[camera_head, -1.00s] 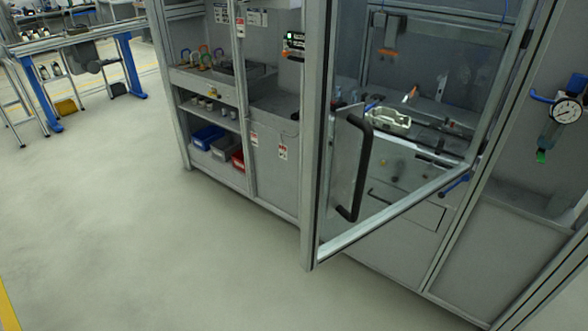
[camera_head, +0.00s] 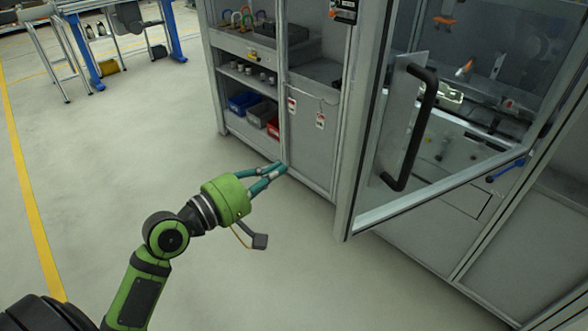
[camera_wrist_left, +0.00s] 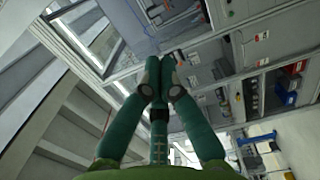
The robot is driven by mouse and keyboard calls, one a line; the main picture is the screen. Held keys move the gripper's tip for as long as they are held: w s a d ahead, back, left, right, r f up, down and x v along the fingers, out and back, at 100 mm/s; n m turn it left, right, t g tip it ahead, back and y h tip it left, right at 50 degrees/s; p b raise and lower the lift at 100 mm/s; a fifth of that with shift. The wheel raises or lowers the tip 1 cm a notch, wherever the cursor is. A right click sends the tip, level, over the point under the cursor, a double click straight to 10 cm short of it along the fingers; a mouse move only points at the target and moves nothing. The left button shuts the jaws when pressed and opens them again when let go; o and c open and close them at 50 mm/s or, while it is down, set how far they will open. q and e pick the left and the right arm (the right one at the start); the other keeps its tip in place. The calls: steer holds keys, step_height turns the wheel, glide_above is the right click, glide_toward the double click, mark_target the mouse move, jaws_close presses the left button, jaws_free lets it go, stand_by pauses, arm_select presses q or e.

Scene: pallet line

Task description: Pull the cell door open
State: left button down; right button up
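The cell door (camera_head: 372,217) is a clear panel in a grey metal frame at the right of the head view. It stands part way open, angled out from the cell. Its black bar handle (camera_head: 418,127) is near the door's free edge. My left gripper (camera_head: 285,168) is green with teal fingers. Its fingers converge at the tips, with nothing between them. It is left of the door and apart from the handle. The fingers also meet in the left wrist view (camera_wrist_left: 160,65). My right gripper is not in view.
A grey cabinet (camera_head: 310,155) with shelves, blue and red bins (camera_head: 243,102) stands left of the door. A blue-legged workbench (camera_head: 85,50) is at the far left. The floor (camera_head: 140,130) in front is mostly clear, with a yellow line.

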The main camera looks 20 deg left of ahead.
arm_select(q)
steer(key=p+x, duration=0.3)
steer(key=x, duration=0.7)
steer(key=s+d, duration=0.1)
steer(key=s+d+p, duration=0.1)
steer(key=s, duration=0.1)
steer(key=shift+s+d, duration=0.25)
steer(key=shift+d, duration=0.05)
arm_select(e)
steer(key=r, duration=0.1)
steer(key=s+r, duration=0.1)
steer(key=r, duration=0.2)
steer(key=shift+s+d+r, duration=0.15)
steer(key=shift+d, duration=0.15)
